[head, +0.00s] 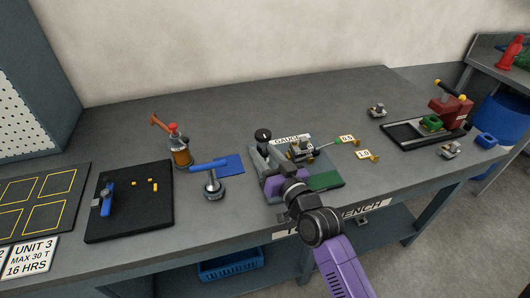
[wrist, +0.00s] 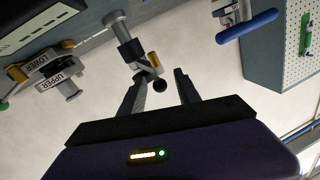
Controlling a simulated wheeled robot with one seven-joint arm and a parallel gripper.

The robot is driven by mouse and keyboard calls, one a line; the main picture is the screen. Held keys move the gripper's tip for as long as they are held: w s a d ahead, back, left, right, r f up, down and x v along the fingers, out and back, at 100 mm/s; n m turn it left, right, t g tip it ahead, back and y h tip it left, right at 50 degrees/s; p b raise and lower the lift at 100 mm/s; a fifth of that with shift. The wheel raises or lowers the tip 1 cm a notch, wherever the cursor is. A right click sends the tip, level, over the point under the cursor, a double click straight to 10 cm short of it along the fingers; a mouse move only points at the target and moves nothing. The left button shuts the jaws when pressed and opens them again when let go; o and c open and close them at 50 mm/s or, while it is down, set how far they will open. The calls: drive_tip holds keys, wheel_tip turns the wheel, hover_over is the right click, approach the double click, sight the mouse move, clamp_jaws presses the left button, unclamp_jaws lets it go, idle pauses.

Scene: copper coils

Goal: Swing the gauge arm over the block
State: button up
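In the wrist view, a grey metal post (wrist: 127,43) carries a short link with a yellow part and a black ball knob (wrist: 160,86). The knob shows between the two spread fingers of my gripper (wrist: 160,92); I cannot tell whether they touch it. In the head view my gripper (head: 263,158) reaches over the station's left side, hiding part of it. A small metallic block-like piece (head: 301,149) sits behind it; I cannot tell whether it is the block.
A black mat (head: 128,222) lies farther left. Yellow-tagged pieces (head: 368,155) lie right of the station. A black tray (head: 405,134) with a red fixture (head: 450,108) is farther right.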

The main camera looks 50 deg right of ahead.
drive_tip(key=shift+c, duration=0.5)
clamp_jaws()
idle(1.0)
